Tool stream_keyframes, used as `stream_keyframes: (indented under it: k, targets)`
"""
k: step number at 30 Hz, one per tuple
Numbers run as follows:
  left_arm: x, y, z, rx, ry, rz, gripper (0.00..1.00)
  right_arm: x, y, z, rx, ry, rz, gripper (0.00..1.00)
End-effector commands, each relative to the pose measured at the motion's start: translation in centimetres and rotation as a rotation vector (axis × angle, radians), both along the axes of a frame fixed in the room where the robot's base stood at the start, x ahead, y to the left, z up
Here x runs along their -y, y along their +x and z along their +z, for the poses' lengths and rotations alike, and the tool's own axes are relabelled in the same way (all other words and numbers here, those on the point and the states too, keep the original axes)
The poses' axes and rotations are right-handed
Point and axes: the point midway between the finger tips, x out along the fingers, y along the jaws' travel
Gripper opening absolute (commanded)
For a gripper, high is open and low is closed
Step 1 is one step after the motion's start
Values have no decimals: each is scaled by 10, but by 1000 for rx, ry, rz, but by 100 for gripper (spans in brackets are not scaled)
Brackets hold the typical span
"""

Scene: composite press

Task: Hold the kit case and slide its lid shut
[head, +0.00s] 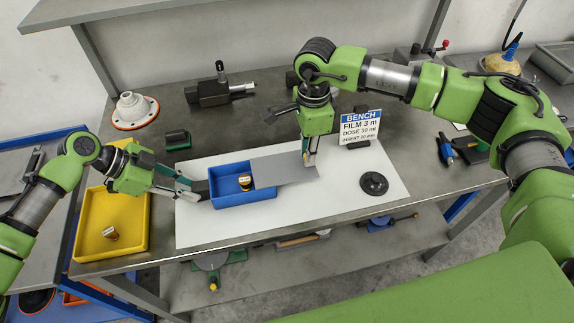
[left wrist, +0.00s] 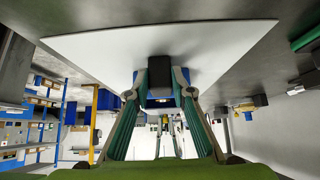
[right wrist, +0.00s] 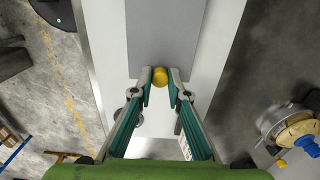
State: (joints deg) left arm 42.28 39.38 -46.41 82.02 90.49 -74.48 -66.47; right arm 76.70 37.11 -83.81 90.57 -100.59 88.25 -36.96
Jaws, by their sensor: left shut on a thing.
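The blue kit case (head: 240,200) stands on the white mat, its left part uncovered, with a small dark and yellow item (head: 245,182) inside. Its grey flat lid (head: 285,170) covers the right part and sticks out to the right. My left gripper (head: 198,191) is shut on a dark block (left wrist: 159,72) at the case's left end. My right gripper (head: 309,157) points down at the lid's right end. In the right wrist view its fingertips flank a yellow knob (right wrist: 160,77) by the lid's end; whether they press on it is unclear.
A yellow tray (head: 84,240) with a small item stands at the left. A black disc (head: 373,183) lies on the white mat (head: 340,205) at the right, with a bench sign (head: 360,127) behind. A vise (head: 220,92) and white flanged part (head: 134,110) stand at the back.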

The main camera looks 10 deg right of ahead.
Motion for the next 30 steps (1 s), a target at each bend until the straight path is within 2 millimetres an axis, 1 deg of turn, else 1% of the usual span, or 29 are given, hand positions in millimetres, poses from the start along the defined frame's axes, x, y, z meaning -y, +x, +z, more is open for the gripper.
stream_keyframes:
  k: [7,30]
  targets:
    - [0,0,0,0,-1,0,0,-4,0,0,1,1,1,0]
    - [1,0,0,0,-2,-1,0,-44,0,1,1,6,4,0]
